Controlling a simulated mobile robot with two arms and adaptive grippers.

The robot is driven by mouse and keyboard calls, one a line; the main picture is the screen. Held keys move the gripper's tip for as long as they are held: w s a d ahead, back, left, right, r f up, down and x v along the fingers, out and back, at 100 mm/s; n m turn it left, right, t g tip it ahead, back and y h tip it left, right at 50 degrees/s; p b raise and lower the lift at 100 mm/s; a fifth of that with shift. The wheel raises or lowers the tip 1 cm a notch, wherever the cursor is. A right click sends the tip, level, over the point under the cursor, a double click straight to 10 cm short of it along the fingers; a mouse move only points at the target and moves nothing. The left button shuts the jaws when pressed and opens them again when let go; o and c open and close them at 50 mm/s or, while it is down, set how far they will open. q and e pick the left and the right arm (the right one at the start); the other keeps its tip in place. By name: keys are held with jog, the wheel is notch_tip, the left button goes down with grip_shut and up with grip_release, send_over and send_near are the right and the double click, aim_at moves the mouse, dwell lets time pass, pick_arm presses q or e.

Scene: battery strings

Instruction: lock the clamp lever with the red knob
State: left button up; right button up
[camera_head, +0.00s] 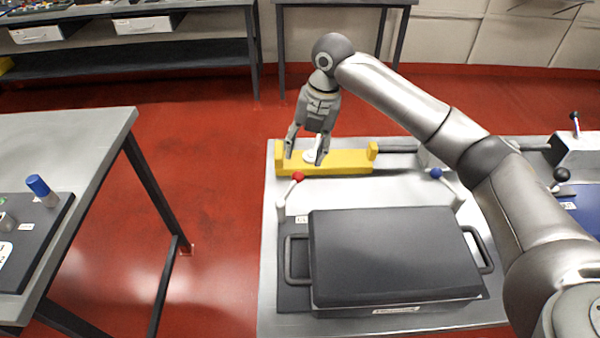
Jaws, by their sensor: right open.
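The red knob (297,176) tops a short pale clamp lever (289,190) at the left rear of the dark case, on the metal table (270,290). The lever leans up and to the right. My right gripper (306,158) points down with its fingers apart, just behind and above the red knob in the picture. It holds nothing that I can see; a small white round part (312,156) shows between its fingers. I cannot tell whether a finger touches the knob. My left gripper is not in view.
A dark case (390,255) with side handles lies in front of the lever. A blue-knobbed lever (436,173) stands at its right rear. A yellow bracket (345,167) lies behind the red knob. Another table (80,135) with a blue-capped part (38,186) is at left.

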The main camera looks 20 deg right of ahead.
aim_at(299, 173)
jog(key=f, duration=0.3)
jog(key=a+f, duration=0.1)
jog(key=f, duration=0.4)
jog(key=shift+w+a+f+p, duration=0.25)
jog(key=shift+w+f+p, duration=0.05)
jog(key=shift+w+p, duration=0.05)
grip_shut()
